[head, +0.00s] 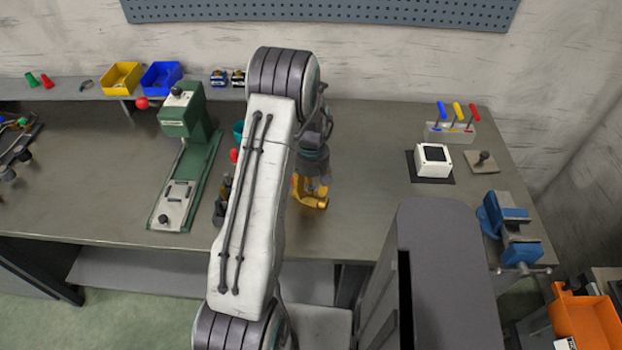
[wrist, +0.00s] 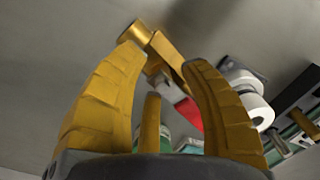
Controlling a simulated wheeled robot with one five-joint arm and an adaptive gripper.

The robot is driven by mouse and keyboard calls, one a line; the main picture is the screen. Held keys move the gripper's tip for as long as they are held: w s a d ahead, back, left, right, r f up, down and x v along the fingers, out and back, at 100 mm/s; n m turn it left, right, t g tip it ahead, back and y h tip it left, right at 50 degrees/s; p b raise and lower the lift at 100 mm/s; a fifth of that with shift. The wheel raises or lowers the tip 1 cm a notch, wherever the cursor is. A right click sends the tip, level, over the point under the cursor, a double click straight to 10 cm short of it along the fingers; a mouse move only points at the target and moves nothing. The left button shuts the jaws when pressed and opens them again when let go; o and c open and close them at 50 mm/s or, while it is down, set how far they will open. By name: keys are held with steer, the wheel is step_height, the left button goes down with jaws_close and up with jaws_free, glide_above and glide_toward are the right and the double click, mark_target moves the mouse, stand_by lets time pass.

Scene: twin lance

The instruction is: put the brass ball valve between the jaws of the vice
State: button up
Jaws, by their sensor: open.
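The brass ball valve (wrist: 136,33) shows in the wrist view just beyond my fingertips, with a short round end at upper left and a body running down right between the fingers. A red part (wrist: 188,112) shows beyond the fingers; I cannot tell whether it belongs to the valve. The blue vice (head: 516,228) stands at the bench's right front edge.
A green press-like machine (head: 183,120) stands left of my arm. A white box (head: 432,160) on a dark mat and a rack of coloured-handled tools (head: 450,130) are at back right. Bench between my gripper and the white box is clear.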

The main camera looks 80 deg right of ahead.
step_height(320, 180, up, 12)
steer(key=b, duration=0.1)
steer(key=w+a+r+n+h, duration=0.1)
steer(key=w+a+r, duration=0.2)
steer(key=w, duration=0.4)
steer(key=w+a+r+n, duration=0.1)
steer(key=w+a+r, duration=0.15)
steer(key=w, duration=0.55)
steer(key=w+a+r+n+t, duration=0.1)
steer(key=w+a+r, duration=0.2)
steer(key=w+a, duration=0.25)
steer(key=w+a+r+n, duration=0.1)
steer(key=w+a+r, duration=0.25)
steer(key=a, duration=0.25)
steer(key=w+a+r+n+t, duration=0.1)
steer(key=a+n+t, duration=0.1)
steer(key=a, duration=1.7)
steer(key=shift+w+r+n+h, duration=0.3)
steer(key=shift+n+h, duration=0.1)
steer(key=shift+n, duration=0.2)
steer(key=shift+o, duration=0.5)
steer(key=s+a+f+n+t+y, duration=0.1)
steer(key=s+a, duration=0.2)
steer(key=a, duration=0.3)
steer(key=shift+s+a, duration=0.15)
steer(key=shift+a, duration=0.05)
steer(key=shift+o, duration=1.3)
steer(key=shift+s+a+f+n+t, duration=0.15)
steer(key=shift+s+a+n+t, duration=0.15)
steer(key=shift+s+a, duration=0.05)
